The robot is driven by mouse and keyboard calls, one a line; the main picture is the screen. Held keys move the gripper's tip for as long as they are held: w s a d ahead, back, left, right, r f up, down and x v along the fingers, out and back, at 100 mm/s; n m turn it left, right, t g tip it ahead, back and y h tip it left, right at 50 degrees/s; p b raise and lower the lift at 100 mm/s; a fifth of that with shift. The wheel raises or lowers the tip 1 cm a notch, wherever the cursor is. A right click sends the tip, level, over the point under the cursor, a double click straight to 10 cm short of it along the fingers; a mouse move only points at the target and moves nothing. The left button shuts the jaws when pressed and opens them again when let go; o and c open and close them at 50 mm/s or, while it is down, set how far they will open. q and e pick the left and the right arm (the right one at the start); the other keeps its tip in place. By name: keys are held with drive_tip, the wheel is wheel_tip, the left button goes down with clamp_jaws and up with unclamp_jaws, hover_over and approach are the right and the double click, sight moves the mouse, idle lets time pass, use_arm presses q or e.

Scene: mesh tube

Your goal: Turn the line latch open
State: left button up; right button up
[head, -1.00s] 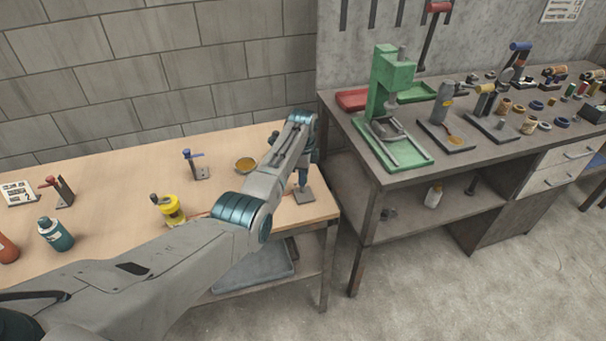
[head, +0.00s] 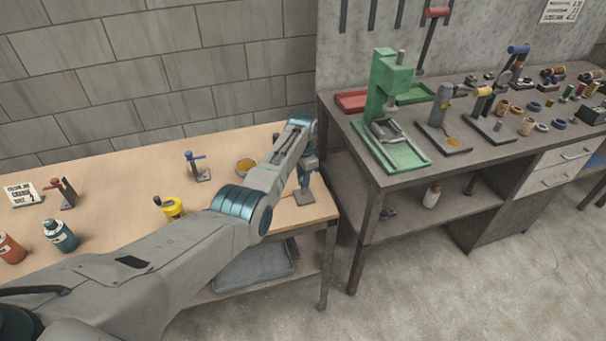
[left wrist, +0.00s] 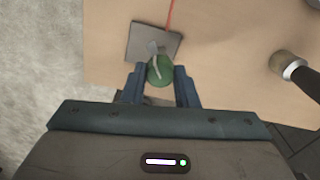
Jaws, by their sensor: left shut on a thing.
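The line latch shows in the left wrist view as a rounded green handle (left wrist: 159,70) with a pale stripe, above a square grey base plate (left wrist: 141,40). A thin red line runs away from the plate. My left gripper (left wrist: 160,76) has its two blue fingers on either side of the green handle and is shut on it. In the head view the same base plate (head: 304,198) sits at the right end of the wooden table, under my left gripper (head: 304,187). My fingers and wrist largely hide the handle there. My right gripper is not in view.
A dark workbench with a green press (head: 385,90) stands to the right, across a gap.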

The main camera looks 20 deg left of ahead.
use_arm(q)
drive_tip(key=n+p, duration=0.1)
drive_tip(key=n, duration=0.4)
drive_tip(key=shift+w+r+n, duration=0.1)
drive_tip(key=shift+n, duration=0.2)
drive_tip(key=n, duration=0.4)
drive_tip(key=shift+n, duration=0.4)
drive_tip(key=o, duration=1)
drive_tip(key=shift+r+p, duration=0.3)
drive_tip(key=shift+r, duration=0.15)
wheel_tip(320, 180, up, 10)
drive_tip(key=shift+f+b, duration=0.1)
drive_tip(key=shift+b, duration=0.6)
